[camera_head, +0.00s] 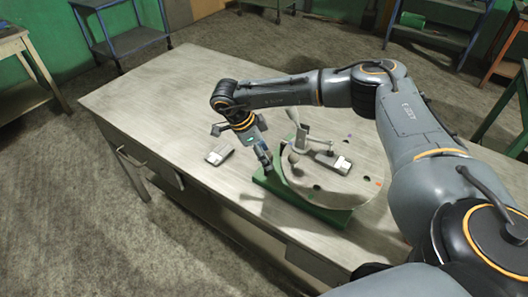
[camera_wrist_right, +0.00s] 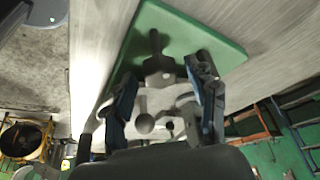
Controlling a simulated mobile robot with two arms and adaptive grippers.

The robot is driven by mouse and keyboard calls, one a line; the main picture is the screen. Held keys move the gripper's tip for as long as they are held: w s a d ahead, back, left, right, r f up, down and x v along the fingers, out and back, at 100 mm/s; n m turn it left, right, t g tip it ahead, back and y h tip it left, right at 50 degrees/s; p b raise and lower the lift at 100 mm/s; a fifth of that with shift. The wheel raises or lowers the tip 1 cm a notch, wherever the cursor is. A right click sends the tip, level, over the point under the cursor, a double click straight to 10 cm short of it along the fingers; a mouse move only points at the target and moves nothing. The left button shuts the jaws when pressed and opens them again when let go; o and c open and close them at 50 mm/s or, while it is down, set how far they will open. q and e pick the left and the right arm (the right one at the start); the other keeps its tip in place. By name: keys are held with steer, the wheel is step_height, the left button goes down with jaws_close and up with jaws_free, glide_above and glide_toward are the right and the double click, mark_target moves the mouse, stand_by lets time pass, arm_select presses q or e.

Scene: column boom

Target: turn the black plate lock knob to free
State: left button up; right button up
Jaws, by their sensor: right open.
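My right gripper (camera_head: 264,157) reaches down at the left edge of the round metal plate (camera_head: 335,186), which sits on a green base (camera_head: 322,214). In the right wrist view its two fingers (camera_wrist_right: 164,78) stand apart, with a grey fitting (camera_wrist_right: 158,80) between and beyond them. A dark knob-like part (camera_wrist_right: 155,43) sticks out from this fitting over the green base. I cannot tell if the fingers touch it. In the head view the gripper hides that spot, and I cannot make out the black knob there. My left gripper is not in view.
A lever with a pale post (camera_head: 300,137) stands on the plate, beside a small grey-and-black device (camera_head: 332,162). Another small grey device (camera_head: 219,154) lies on the workbench (camera_head: 160,98) left of the gripper. The bench's left part is clear.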

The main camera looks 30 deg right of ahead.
steer(key=shift+c, duration=0.4)
steer(key=c, duration=1.1)
steer(key=shift+o, duration=0.2)
